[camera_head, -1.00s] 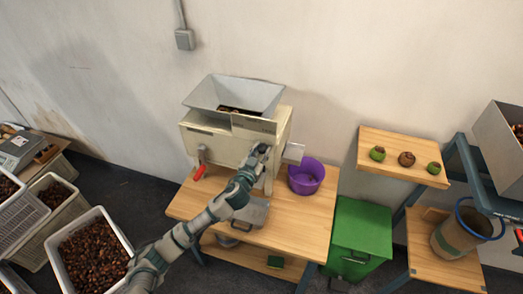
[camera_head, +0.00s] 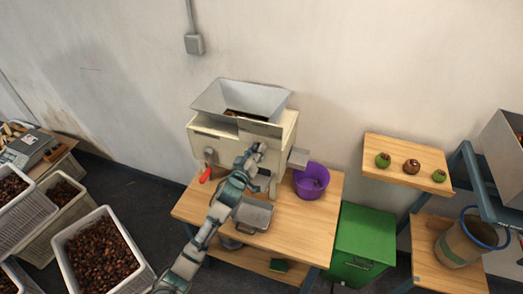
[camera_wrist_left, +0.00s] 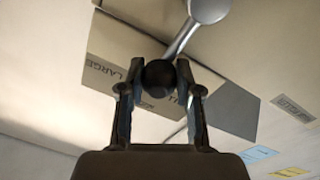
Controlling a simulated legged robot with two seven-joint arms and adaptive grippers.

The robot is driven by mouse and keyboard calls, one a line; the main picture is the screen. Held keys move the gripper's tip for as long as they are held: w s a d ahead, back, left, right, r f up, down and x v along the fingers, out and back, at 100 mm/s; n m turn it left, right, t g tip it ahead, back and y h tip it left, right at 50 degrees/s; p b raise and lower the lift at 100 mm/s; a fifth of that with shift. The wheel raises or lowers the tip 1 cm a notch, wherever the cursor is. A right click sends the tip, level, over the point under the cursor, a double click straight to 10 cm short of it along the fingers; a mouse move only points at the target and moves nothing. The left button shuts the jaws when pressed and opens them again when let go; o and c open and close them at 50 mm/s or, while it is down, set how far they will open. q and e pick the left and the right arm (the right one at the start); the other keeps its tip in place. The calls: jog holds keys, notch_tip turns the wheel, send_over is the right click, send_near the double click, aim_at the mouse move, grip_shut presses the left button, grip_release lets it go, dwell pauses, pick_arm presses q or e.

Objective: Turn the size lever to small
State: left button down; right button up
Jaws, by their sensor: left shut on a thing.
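The cream sorting machine (camera_head: 208,146) with a grey hopper (camera_head: 240,100) on top stands on a wooden table. In the left wrist view, the size lever shows as a metal rod (camera_wrist_left: 181,40) with a dark round knob (camera_wrist_left: 159,76). A plate (camera_wrist_left: 110,62) behind it carries the word LARGE; another word beside the knob is mostly hidden. My left gripper (camera_wrist_left: 160,88) is shut on the lever knob, and it also shows at the machine's front in the head view (camera_head: 253,156). My right gripper is not in view.
A purple bowl (camera_head: 311,181) sits on the table right of the machine, below a side chute (camera_head: 298,158). A metal tray (camera_head: 253,214) lies in front. Chestnut crates (camera_head: 98,250) stand at the left.

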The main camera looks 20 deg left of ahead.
aim_at(248, 142)
pick_arm(q)
jog(key=a+n+p, duration=0.1)
jog(key=n, duration=0.1)
jog(key=a+n+p, duration=0.1)
jog(key=a+n, duration=0.1)
jog(key=shift+f+n, duration=0.15)
jog(key=shift+n, duration=0.15)
jog(key=shift+w+a+f+n+y+p, duration=0.15)
jog(key=shift+a+f+n+p, duration=0.2)
jog(key=shift+n, duration=0.4)
jog(key=shift+s+a+f+n+y+p, duration=0.15)
jog(key=shift+a+n+p, duration=0.2)
jog(key=shift+n, duration=0.4)
jog(key=c, duration=1)
grip_release()
jog(key=shift+w, duration=0.1)
jog(key=shift+c, duration=0.2)
jog(key=shift+o, duration=1.4)
jog(key=shift+f, duration=0.1)
jog(key=shift+a, duration=0.15)
